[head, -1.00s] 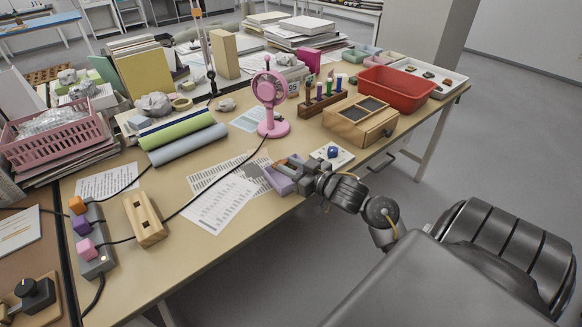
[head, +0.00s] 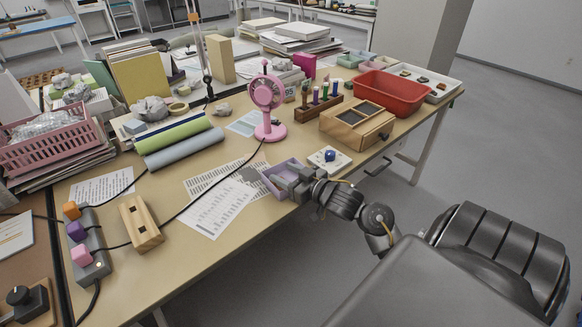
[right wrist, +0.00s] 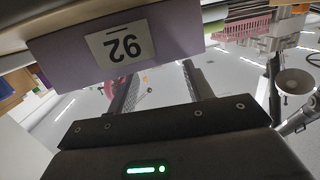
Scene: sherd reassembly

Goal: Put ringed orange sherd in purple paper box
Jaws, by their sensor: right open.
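The purple paper box (head: 270,181) stands near the front edge of the table, right of the printed sheets. Its side with the label 92 (right wrist: 122,44) fills the upper left of the right wrist view, upside down. My right gripper (head: 291,176) is at the box's right side and overlaps it in the head view. Its two fingers are apart (right wrist: 160,72), with nothing seen held between them. I cannot make out the ringed orange sherd; the gripper hides part of the box's inside. My left gripper is not in view.
A white pad with a blue thing (head: 330,156) lies just right of the box. Behind are a wooden drawer box (head: 352,127), a red bin (head: 392,95) and a pink fan (head: 266,95). A black cable crosses the sheets (head: 217,208).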

